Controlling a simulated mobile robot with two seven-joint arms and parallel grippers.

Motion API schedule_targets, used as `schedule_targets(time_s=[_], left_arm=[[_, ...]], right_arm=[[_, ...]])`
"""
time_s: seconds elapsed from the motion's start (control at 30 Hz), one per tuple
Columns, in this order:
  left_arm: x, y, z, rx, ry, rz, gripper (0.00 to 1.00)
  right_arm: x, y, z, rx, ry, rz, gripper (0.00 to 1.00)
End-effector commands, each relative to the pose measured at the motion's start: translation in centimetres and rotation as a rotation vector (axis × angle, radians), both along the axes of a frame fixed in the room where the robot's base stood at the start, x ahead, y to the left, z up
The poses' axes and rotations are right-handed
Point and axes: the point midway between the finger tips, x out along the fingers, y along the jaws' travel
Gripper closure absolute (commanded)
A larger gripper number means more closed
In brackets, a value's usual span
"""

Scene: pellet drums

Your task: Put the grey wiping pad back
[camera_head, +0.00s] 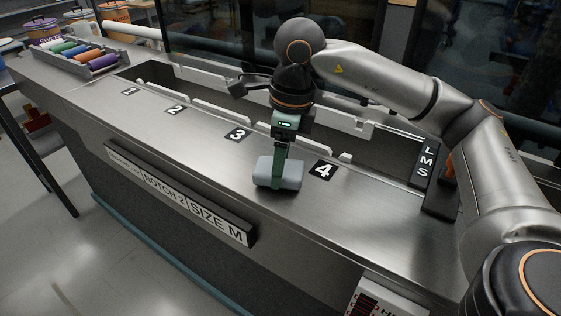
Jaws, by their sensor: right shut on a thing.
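The grey wiping pad (279,174) is a rounded light-grey block on a green upright handle (283,140). It is over the steel counter (215,148), between the number 3 and number 4 plates. I cannot tell whether it touches the counter or hangs just above it. My right gripper (286,110) points down and is shut on the top of the green handle; the fingertips are partly hidden. My left gripper is not in view.
A long slot with pale notched rails (203,106) runs behind the number plates. A black L M S panel (425,165) with an orange lever (450,167) stands at right. A rack of coloured cylinders (118,66) and drums (42,30) are at far left. The front counter strip is clear.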

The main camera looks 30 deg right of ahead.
Motion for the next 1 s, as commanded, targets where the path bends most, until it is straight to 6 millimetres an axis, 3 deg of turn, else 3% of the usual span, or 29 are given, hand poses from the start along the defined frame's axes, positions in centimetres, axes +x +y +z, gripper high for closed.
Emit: schedule_targets(time_s=[0.4,0.43,0.67,1.0], left_arm=[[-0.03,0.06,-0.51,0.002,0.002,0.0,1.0],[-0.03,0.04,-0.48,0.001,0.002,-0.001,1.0],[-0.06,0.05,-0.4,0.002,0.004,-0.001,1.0],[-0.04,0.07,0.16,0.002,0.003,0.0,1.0]], right_arm=[[0.0,0.05,-0.8,0.001,-0.001,0.0,0.78],[0.0,0.05,-0.78,0.001,-0.001,0.0,0.25],[0.0,0.06,-0.64,0.001,-0.001,0.0,0.0],[0.01,0.05,0.01,0.001,-0.002,0.0,0.0]])
